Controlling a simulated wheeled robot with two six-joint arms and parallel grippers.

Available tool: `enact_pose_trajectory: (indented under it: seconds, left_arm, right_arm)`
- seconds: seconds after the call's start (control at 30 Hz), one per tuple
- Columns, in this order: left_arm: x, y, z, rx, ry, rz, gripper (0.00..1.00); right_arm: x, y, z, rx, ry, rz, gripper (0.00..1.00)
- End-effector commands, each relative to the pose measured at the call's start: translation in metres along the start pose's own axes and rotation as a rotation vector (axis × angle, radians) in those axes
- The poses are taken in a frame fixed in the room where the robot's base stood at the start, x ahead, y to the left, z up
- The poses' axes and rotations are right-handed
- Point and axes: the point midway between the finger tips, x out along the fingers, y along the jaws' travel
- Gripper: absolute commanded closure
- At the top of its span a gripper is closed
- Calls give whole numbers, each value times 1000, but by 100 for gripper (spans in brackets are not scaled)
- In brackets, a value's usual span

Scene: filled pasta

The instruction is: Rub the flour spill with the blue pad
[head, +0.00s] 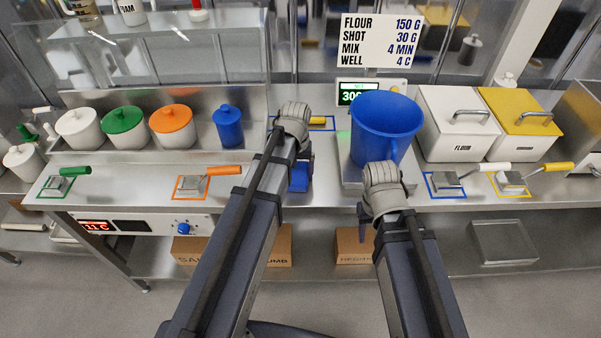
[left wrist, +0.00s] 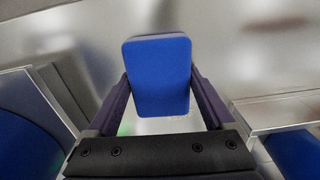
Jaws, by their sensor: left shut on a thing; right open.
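My left gripper (head: 301,172) is shut on the blue pad (head: 299,179), over the steel counter just left of the scale. In the left wrist view the blue pad (left wrist: 158,75) sits between both fingers, its flat face toward the camera. I cannot tell whether the pad touches the counter. I cannot make out the flour spill in either view; the pad and my arm hide part of the counter. My right gripper (head: 366,214) is open and empty at the counter's front edge, in front of the scale, its fingers partly hidden by the wrist.
A large blue jug (head: 385,127) stands on the scale (head: 352,177). White (head: 458,123) and yellow (head: 519,124) lidded bins stand to the right, with scoops in front. Lidded pots and a blue shaker (head: 228,127) stand at the left. The counter (head: 130,190) has free room between the left scoops.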

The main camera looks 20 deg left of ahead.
Motion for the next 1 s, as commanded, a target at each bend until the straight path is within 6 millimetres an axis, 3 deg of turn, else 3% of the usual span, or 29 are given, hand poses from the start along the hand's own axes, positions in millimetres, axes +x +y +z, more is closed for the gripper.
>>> enact_pose_trajectory:
  seconds: [0.6, 1.0]
  left_arm:
    - [-1, -4, -40, -2, 1, -6, 58]
    - [0, -4, -50, -2, 0, -4, 58]
  right_arm:
    - [-1, 0, 0, 0, 0, 0, 50]
    - [0, 0, 0, 0, 0, 0, 50]
